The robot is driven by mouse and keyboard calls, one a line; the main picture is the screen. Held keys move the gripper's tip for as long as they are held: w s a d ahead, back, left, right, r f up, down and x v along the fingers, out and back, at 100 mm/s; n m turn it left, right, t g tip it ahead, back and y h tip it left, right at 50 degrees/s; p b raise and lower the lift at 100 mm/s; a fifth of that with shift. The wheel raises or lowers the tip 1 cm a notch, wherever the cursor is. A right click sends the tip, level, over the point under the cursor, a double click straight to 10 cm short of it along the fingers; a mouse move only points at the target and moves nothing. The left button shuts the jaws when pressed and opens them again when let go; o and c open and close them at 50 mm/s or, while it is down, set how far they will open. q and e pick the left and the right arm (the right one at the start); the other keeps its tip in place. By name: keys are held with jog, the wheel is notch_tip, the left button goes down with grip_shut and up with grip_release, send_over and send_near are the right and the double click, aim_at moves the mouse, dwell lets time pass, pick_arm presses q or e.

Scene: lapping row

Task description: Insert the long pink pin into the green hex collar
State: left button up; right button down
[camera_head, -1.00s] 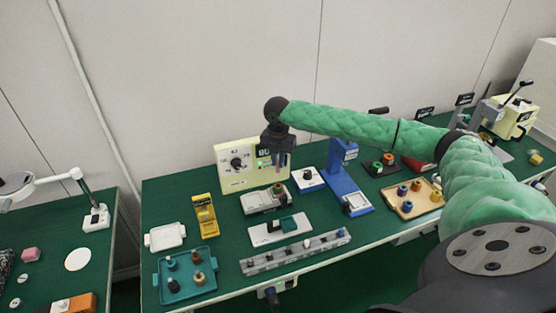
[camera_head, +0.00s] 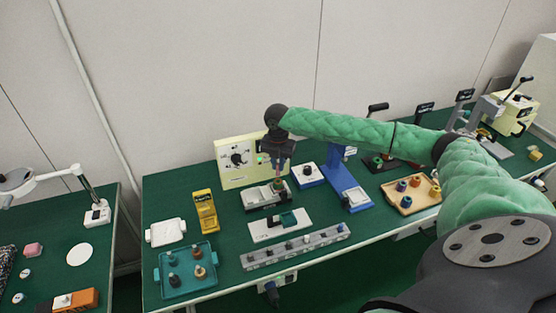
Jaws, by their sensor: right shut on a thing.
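My right gripper (camera_head: 279,166) points straight down above the grey fixture (camera_head: 256,200), shut on the long pink pin (camera_head: 278,181). The pin is upright, and its lower end is at a small greenish piece on the right part of the fixture. This piece may be the green hex collar, but it is too small and too covered to be sure. I cannot tell whether the pin is inside it, touching it or just above it. My left gripper is not in view.
A cream meter box (camera_head: 227,178) stands close behind the gripper. A blue press stand (camera_head: 342,184) is to its right, and a yellow holder (camera_head: 206,213) to its left. In front are a plate with a dark green block (camera_head: 288,219) and a long grey rail (camera_head: 296,249). A teal tray (camera_head: 179,292) lies front left.

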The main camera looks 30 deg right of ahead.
aim_at(278, 175)
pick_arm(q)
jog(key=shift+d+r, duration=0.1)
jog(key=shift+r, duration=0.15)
pick_arm(e)
jog(key=shift+f, duration=0.95)
pick_arm(q)
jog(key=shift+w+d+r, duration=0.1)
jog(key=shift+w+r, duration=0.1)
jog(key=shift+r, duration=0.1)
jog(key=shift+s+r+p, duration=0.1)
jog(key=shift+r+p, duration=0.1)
jog(key=shift+p, duration=0.2)
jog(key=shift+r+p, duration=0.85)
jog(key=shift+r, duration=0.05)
dwell(0.5)
pick_arm(e)
jog(key=shift+f, duration=1.5)
dwell(0.4)
jog(key=c, duration=1.3)
grip_release()
jog(key=shift+c, duration=0.2)
